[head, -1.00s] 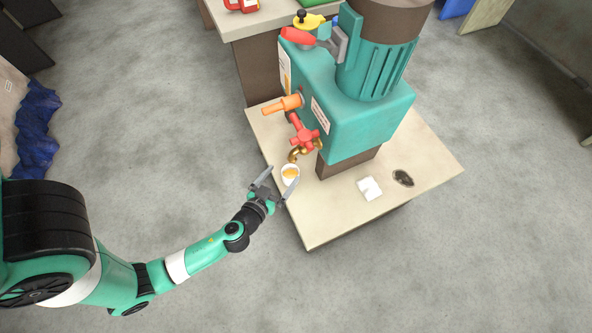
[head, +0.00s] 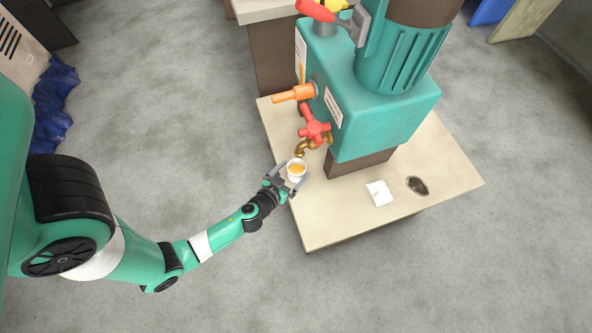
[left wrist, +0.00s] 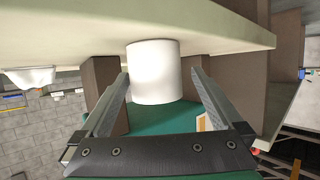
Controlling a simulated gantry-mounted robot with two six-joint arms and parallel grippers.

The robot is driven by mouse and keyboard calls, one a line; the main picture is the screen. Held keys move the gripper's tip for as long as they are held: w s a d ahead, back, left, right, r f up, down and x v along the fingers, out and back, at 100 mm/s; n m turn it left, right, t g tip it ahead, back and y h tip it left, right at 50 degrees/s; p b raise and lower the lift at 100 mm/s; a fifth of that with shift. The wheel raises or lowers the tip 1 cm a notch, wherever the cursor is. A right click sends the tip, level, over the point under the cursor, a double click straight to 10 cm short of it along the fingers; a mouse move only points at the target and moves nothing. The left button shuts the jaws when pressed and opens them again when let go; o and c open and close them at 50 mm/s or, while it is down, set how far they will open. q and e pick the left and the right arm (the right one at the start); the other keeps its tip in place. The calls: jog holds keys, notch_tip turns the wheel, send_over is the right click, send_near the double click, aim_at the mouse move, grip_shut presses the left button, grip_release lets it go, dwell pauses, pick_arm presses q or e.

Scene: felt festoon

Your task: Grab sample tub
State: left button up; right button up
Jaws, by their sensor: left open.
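The sample tub is a small white round cup (head: 296,170) with orange-yellow contents. It stands on the beige bench top (head: 330,220) below the brass spout of the red tap (head: 316,131). My left gripper (head: 291,177) is open at the tub, with one finger on either side. In the left wrist view the tub (left wrist: 154,72) shows as a white cylinder between the two open fingers (left wrist: 156,88). Gaps show between it and both fingers. My right gripper is in neither view.
A teal machine (head: 385,115) stands on the bench behind the tub, with an orange handle (head: 294,93) jutting left. A white square item (head: 379,193) and a dark oval item (head: 417,186) lie to the right. The bench's front area is clear.

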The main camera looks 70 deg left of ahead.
aim_at(301, 164)
pick_arm(q)
jog(key=x, duration=0.5)
jog(key=shift+w+d+r+b, duration=0.15)
jog(key=shift+w+r+b, duration=0.1)
jog(key=shift+b, duration=0.1)
jog(key=shift+s+d, duration=0.1)
jog(key=shift+s, duration=0.05)
jog(key=c, duration=1.3)
jog(key=shift+c, duration=0.2)
jog(key=shift+r, duration=0.1)
